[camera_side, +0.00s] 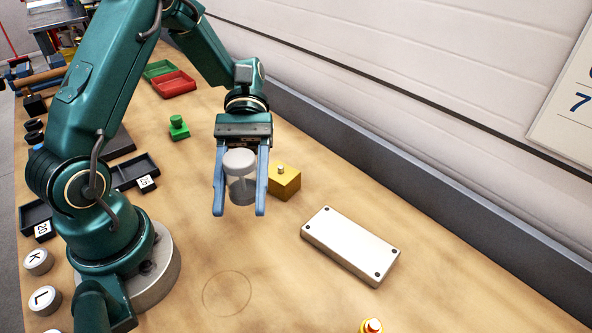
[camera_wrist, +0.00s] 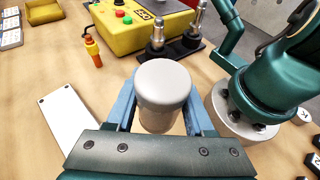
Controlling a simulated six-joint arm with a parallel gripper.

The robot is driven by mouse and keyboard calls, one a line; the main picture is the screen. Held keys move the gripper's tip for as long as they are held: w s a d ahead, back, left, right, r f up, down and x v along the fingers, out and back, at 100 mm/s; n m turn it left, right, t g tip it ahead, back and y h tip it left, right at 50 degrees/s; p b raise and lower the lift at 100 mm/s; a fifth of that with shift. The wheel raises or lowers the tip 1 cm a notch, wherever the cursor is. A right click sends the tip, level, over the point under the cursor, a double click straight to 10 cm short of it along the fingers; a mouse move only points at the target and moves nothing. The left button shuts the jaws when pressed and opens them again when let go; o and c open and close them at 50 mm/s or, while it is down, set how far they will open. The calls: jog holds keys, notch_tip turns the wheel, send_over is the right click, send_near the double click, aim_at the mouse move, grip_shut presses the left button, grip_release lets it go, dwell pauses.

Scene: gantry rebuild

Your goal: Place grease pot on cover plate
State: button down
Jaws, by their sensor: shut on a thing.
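The grease pot (camera_side: 239,163) is a pale grey lidded jar, held upright between the blue fingers of my gripper (camera_side: 240,204). It also shows in the wrist view (camera_wrist: 163,86), lid toward the camera, with my gripper (camera_wrist: 163,112) on both sides of it. The pot appears to be above the bench, apart from the cover plate. The cover plate (camera_side: 350,244) is a flat white rectangle with dark corner holes, lying on the bench to the right of and nearer than my gripper. In the wrist view the cover plate (camera_wrist: 72,122) is at left, partly hidden by my gripper.
A yellow block with a knob (camera_side: 285,182) stands just right of my gripper. A green knobbed piece (camera_side: 179,127) and a red tray (camera_side: 173,84) are farther back. A yellow control box (camera_wrist: 130,27) shows in the wrist view.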

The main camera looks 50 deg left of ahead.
jog(key=w+a+r+n+t+h, duration=0.2)
jog(key=w+r+n+t, duration=0.1)
jog(key=w+n+t, duration=0.9)
jog(key=m, duration=0.1)
send_over(351, 235)
notch_tip(351, 235, down, 7)
jog(key=shift+f, duration=1.95)
jog(key=shift+c, duration=1.4)
grip_release()
jog(key=shift+f, duration=0.15)
